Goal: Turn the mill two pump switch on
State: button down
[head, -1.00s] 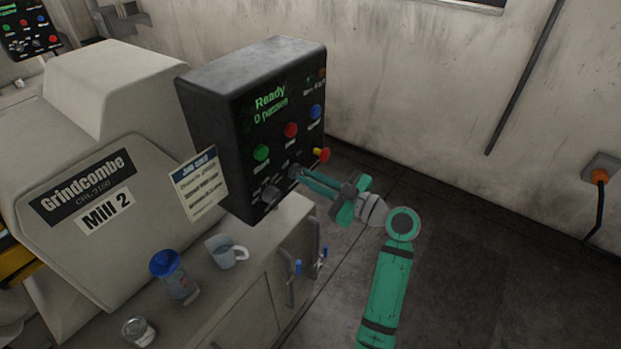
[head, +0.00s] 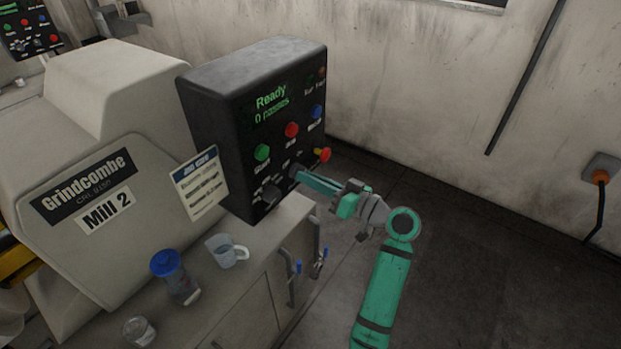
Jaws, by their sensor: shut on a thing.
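The black control box (head: 225,130) of Mill 2 (head: 105,212) stands at the middle, its display reading "Ready, 0 passes". Two dark rotary knobs sit low on its face: a left knob (head: 270,193) and a right knob (head: 294,170). My green gripper (head: 301,176) reaches in from the right, its fingertips shut on the right knob. The fingers partly hide that knob, so its pointer cannot be made out. The small labels by the knobs are too blurred to tell which is the pump switch.
Green (head: 262,152), red (head: 291,130) and blue (head: 317,112) buttons and a red-yellow stop button (head: 322,155) are close above my fingers. A mug (head: 226,251) and blue-lidded jar (head: 174,276) stand below. Floor at right is clear.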

jog(key=shift+d+f+m, duration=0.1)
jog(key=shift+d+m, duration=0.05)
jog(key=shift+m, duration=0.35)
jog(key=c, duration=1.9)
grip_release()
jog(key=shift+o, duration=0.3)
jog(key=v, duration=1)
jog(key=shift+s+d, duration=0.25)
